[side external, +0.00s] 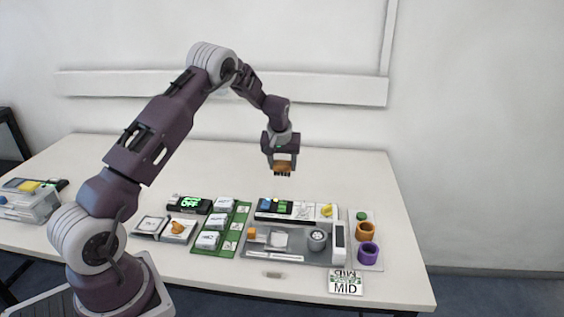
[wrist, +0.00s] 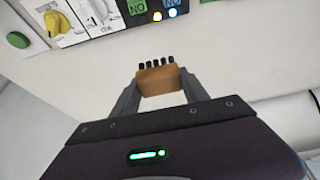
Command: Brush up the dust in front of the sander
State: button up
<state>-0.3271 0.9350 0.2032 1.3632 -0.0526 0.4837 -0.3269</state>
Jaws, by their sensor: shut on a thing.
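My gripper (side external: 282,165) is shut on a small brush (side external: 282,169) with an orange-brown wooden block and dark bristles. It holds the brush in the air above the back part of the table. In the wrist view the brush (wrist: 160,80) sits between the two grey fingers, bristles pointing away from the gripper. The likely sander is the grey wheel (side external: 317,239) on the grey tray; I cannot tell for certain. No dust can be made out in either view.
A control panel (side external: 297,209) with a yellow knob (wrist: 57,23) stands at the tray's back. A green mat (side external: 226,243) with white boxes lies left of it. Orange (side external: 365,231) and purple (side external: 368,253) cups stand right. A MID card (side external: 345,286) lies in front. The table's back is clear.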

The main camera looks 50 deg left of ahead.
jog(key=s+d+f, duration=0.2)
jog(key=s+d, duration=0.8)
jog(key=d, duration=0.2)
send_over(258, 268)
jog(key=s+d, duration=0.1)
jog(key=shift+s+f, duration=0.1)
jog(key=shift+f, duration=3.75)
jog(key=shift+w+d+r, duration=0.25)
jog(key=shift+w+d, duration=0.05)
jog(key=shift+w, duration=0.05)
jog(key=shift+c, duration=0.7)
jog(key=shift+w+d+f, duration=0.35)
jog(key=shift+w+d, duration=0.45)
jog(key=shift+d, duration=0.05)
jog(key=shift+c, duration=0.6)
jog(key=shift+w+d, duration=2.1)
jog(key=shift+d, duration=0.05)
jog(key=shift+s+a, duration=3.2)
jog(key=shift+a, duration=0.05)
notch_tip(258, 268, up, 8)
jog(key=shift+r, duration=0.15)
